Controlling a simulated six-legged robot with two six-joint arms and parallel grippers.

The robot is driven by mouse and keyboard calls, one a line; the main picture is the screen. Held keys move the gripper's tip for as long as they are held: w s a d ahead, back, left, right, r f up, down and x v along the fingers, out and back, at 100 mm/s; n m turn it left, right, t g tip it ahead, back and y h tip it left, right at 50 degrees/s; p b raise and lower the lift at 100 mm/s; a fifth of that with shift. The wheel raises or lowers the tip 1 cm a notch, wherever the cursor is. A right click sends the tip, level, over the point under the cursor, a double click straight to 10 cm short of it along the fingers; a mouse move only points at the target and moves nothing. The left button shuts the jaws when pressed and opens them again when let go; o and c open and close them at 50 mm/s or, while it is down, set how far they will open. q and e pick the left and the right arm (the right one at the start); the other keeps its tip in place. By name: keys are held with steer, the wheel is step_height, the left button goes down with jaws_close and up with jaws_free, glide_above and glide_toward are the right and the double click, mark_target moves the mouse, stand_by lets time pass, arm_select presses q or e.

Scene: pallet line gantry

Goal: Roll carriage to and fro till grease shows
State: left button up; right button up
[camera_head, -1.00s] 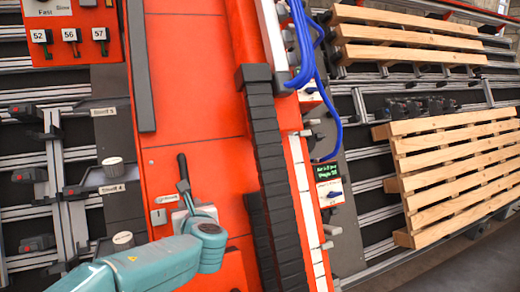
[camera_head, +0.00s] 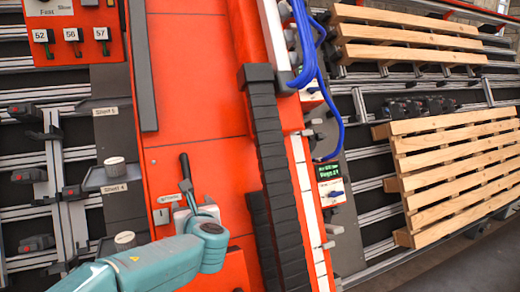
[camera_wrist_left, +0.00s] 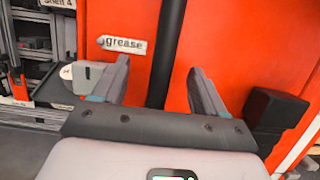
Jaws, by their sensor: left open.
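A tall red gantry face (camera_head: 205,110) fills the middle of the head view. A black upright handle (camera_head: 185,168) stands on it, and it shows as a dark bar (camera_wrist_left: 167,45) in the left wrist view. A small tag reading "grease" (camera_wrist_left: 123,44) is fixed on the red face left of the bar. My left gripper (camera_wrist_left: 158,70) is open, its fingers apart on either side of the bar. I cannot tell whether they touch it. In the head view the left gripper (camera_head: 188,200) is at the handle's lower part, partly hidden by my wrist. No right gripper shows. I see no clear grease.
A black ribbed strip (camera_head: 272,150) runs down right of the red face, beside blue hoses (camera_head: 305,45) and a small green display (camera_head: 329,171). Wooden pallets (camera_head: 460,165) lie on rails at the right. Dark shelves with labels (camera_head: 122,188) stand at the left.

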arm_select(q)
steer(key=shift+d, duration=0.1)
steer(key=shift+s, duration=0.1)
steer(key=s+d+r, duration=0.3)
steer(key=s+r, duration=0.1)
steer(key=s, duration=0.4)
steer(key=shift+r, duration=0.3)
steer(key=shift+d, duration=0.1)
stand_by(0.4)
